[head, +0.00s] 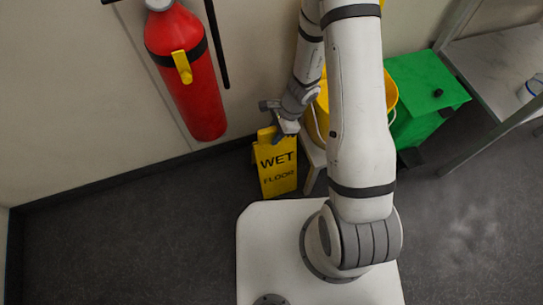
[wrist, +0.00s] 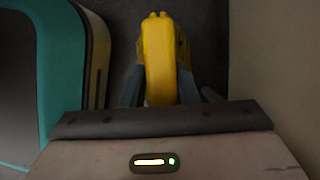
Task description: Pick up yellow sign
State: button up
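The yellow sign (head: 277,168) reads "WET FLOOR" and stands upright by the wall in the head view, left of my arm. My gripper (head: 278,129) is at its top edge. In the wrist view the top of the sign (wrist: 160,60) lies between my two fingers (wrist: 160,94). The fingers press close against both sides of it, with no clear gap. The lower part of the sign is hidden in the wrist view. Whether its base touches the floor is hard to tell.
A red fire extinguisher (head: 188,75) hangs on the wall to the left. A yellow bucket (head: 319,112) and a green box (head: 425,92) stand to the right, partly behind my arm. A grey table (head: 495,62) is at far right. The floor at left is clear.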

grip_shut()
jog(key=shift+r, duration=0.1)
dwell(0.5)
